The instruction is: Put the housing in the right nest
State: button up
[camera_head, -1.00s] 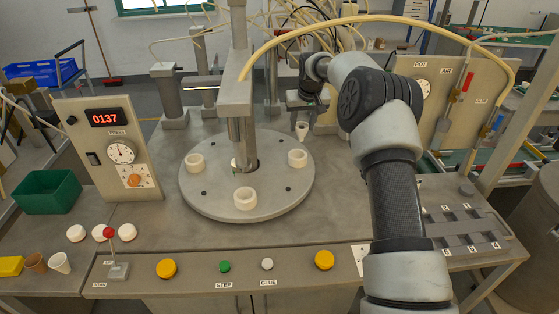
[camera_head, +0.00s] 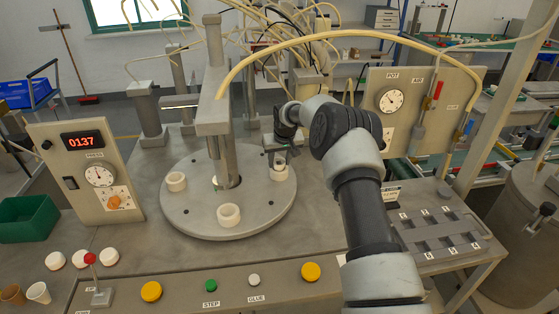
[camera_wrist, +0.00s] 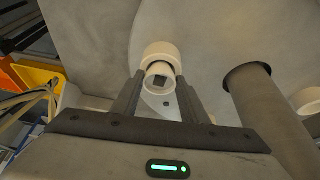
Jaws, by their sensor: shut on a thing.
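The housing (camera_wrist: 159,74), a small pale cup-like piece with a dark square on its visible end, is between the fingers of my gripper (camera_wrist: 160,98) in the wrist view. My gripper is shut on it. The right nest (camera_head: 279,174), a thick white ring at the right of the round grey turntable, is directly below my gripper (camera_head: 279,157) in the head view. The nest's rim (camera_wrist: 158,49) shows just beyond the housing in the wrist view. The housing lines up closely with the nest; I cannot tell whether its lower end is inside the ring.
The turntable (camera_head: 190,222) bears two other white nests, one at left (camera_head: 176,182) and one in front (camera_head: 229,215). A grey press column (camera_head: 225,150) stands over its middle, left of my gripper. A button panel (camera_head: 185,290) runs along the front.

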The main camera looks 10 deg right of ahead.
jog(key=shift+f, duration=0.15)
jog(key=o, duration=1)
jog(key=shift+o, duration=0.2)
